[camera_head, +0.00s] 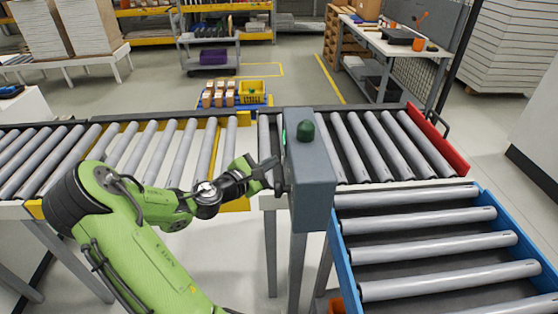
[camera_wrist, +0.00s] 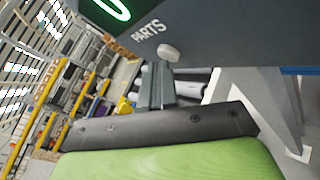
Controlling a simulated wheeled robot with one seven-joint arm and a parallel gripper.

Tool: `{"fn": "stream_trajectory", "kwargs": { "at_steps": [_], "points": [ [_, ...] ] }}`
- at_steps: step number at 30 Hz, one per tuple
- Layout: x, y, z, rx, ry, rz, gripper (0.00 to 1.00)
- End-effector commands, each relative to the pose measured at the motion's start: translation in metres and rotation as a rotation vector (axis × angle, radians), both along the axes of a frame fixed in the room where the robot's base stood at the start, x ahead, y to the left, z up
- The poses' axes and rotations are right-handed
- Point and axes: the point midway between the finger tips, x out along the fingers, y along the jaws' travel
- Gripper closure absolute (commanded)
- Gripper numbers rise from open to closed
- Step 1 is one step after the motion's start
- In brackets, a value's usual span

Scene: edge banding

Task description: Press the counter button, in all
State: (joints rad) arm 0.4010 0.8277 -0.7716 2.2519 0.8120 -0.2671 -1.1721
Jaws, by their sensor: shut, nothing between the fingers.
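The counter is a grey box (camera_head: 311,190) on a post, with a dark green dome (camera_head: 306,131) on top. In the wrist view its dark face (camera_wrist: 225,35) carries the word PARTS and a lit green digit (camera_wrist: 113,8) that looks like a 0, cut by the frame edge. A small pale round button (camera_wrist: 168,52) sits below the lettering. My gripper (camera_head: 277,179) is at the left side of the box. In the wrist view its shut, empty fingers (camera_wrist: 158,68) point at the button, tips very close to it. I cannot tell whether they touch.
Roller conveyors run left (camera_head: 150,150) and right (camera_head: 380,145) behind the box, with a blue-sided roller section (camera_head: 440,250) at the front right. Small cartons (camera_head: 218,95) and a yellow crate (camera_head: 251,92) stand behind. A workbench (camera_head: 395,45) is farther back.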

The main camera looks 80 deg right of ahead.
Motion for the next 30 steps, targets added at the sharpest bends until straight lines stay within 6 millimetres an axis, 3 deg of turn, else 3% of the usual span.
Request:
{"fn": "stream_trajectory", "kwargs": {
  "at_steps": [26, 30],
  "points": [
    [0.019, 0.004, 0.000, -0.001, 0.000, -0.001, 1.00],
    [0.030, 0.007, 0.001, 0.001, 0.002, 0.002, 1.00]
  ]
}}
